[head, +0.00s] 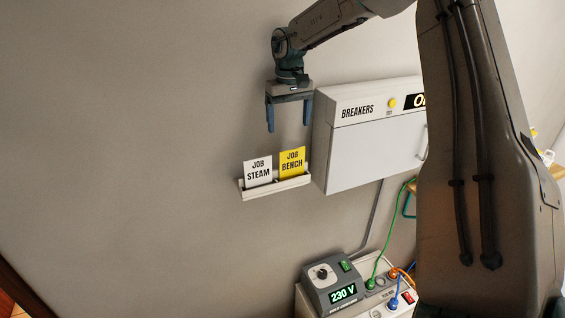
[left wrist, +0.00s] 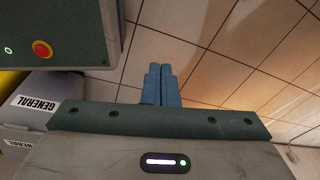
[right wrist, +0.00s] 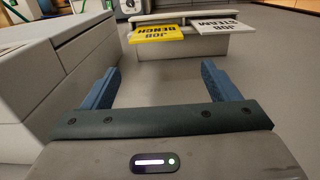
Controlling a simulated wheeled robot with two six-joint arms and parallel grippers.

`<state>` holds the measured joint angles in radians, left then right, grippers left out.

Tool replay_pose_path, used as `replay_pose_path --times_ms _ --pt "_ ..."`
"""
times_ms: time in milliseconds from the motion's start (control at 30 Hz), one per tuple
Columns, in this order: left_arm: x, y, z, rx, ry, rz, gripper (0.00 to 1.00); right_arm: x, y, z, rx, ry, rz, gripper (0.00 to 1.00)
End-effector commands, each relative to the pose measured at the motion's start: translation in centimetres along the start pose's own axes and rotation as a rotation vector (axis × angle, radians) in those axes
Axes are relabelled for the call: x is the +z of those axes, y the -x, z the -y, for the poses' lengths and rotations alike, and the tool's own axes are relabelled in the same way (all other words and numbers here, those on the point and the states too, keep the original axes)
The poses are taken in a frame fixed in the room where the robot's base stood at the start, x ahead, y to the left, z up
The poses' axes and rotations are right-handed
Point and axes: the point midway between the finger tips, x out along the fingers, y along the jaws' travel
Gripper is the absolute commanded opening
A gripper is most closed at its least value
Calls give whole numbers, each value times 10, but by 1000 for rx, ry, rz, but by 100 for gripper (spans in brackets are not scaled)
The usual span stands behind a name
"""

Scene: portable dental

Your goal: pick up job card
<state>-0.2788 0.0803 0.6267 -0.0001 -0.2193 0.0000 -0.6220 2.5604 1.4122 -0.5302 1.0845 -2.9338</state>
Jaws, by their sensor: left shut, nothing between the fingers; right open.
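Two job cards stand side by side in a pale wall holder (head: 275,188). The white JOB STEAM card (head: 258,172) is on the left and the yellow JOB BENCH card (head: 292,162) is on the right. My right gripper (head: 289,128) is open and empty, pointing down above the cards and apart from them. In the right wrist view, the yellow card (right wrist: 157,34) and white card (right wrist: 213,26) lie beyond the open fingers (right wrist: 162,80). My left gripper (left wrist: 160,70) is shut and empty over a tiled floor, away from the cards.
A white BREAKERS box (head: 375,145) juts from the wall close right of the holder. Below it is a unit reading 230 V (head: 338,285) with plugged cables. The wall left of the holder is bare. A GENERAL bin (left wrist: 35,108) is near my left gripper.

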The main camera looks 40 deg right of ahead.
Motion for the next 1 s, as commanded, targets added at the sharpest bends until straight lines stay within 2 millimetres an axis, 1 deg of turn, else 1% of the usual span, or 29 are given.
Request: replay_pose_path --times_ms 33,67,267,300,367,433,500,567,700,767,867,1000 --pt "5 -7 -1 0 0 5 0 0 -7 0 0 0 0 82" --pt "8 -10 -1 0 0 8 0 0 -10 0 0 0 0 82" --pt "42 -32 -4 1 -2 47 0 0 -34 0 -1 -1 -1 82" --pt "45 -28 -3 1 -2 53 0 1 -38 0 0 -1 3 82" --pt "48 -27 -4 2 -3 57 0 1 -47 0 0 -1 2 82" --pt "48 -27 -4 2 -3 56 0 1 -52 0 0 -1 2 82" --pt "43 -24 -3 1 -2 51 0 1 -54 0 -1 -1 1 82" --pt "34 -18 -3 1 -2 40 0 2 -57 -1 -1 -2 3 82" --pt "9 -1 -1 1 -1 10 0 4 -71 -2 0 -2 5 82" --pt "5 5 0 1 0 4 0 6 -78 -3 -1 -1 4 82" --pt "7 12 0 1 -1 8 0 5 -92 -3 0 -1 4 82" --pt "20 16 0 1 -1 26 0 5 -103 -3 0 -2 1 82"
